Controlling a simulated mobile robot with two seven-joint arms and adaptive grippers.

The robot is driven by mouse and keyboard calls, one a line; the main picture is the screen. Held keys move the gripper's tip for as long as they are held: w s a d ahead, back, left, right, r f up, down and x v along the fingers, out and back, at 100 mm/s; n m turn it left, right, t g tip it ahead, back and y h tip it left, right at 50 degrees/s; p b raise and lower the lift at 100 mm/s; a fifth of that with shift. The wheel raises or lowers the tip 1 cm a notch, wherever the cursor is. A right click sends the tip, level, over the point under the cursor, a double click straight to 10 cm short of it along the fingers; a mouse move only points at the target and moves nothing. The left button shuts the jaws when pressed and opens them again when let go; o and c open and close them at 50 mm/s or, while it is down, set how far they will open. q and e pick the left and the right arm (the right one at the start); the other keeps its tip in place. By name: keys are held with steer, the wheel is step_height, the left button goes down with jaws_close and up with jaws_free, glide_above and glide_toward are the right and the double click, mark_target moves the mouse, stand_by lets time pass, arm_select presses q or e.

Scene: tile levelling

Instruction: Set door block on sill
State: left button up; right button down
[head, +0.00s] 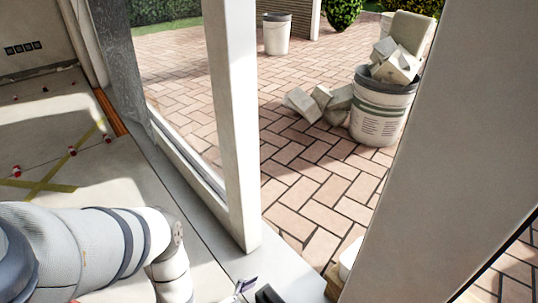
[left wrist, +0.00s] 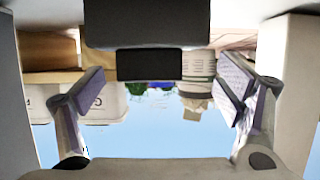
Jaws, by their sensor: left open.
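The light grey sill (head: 275,268) runs along the opening beneath the white door frame (head: 235,130), down to the bottom of the head view. My left arm comes in from the left; only a small part of its gripper (head: 250,292) shows at the bottom edge. In the left wrist view, which appears upside down, the left gripper (left wrist: 162,92) has its two fingers wide apart with nothing held between them. I cannot make out the door block for certain in either view. My right gripper is not in view.
A bucket of broken blocks (head: 380,118) stands on the brick paving, with loose blocks (head: 305,104) beside it. A broad pale post (head: 440,150) borders the opening at right. A white object (head: 350,258) sits by its foot. Yellow tape (head: 40,187) and red pegs mark the floor at left.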

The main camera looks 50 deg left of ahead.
arm_select(q)
steer(key=p+v, duration=0.3)
steer(key=v, duration=0.7)
steer(key=shift+r+p, duration=0.2)
steer(key=shift+p, duration=0.1)
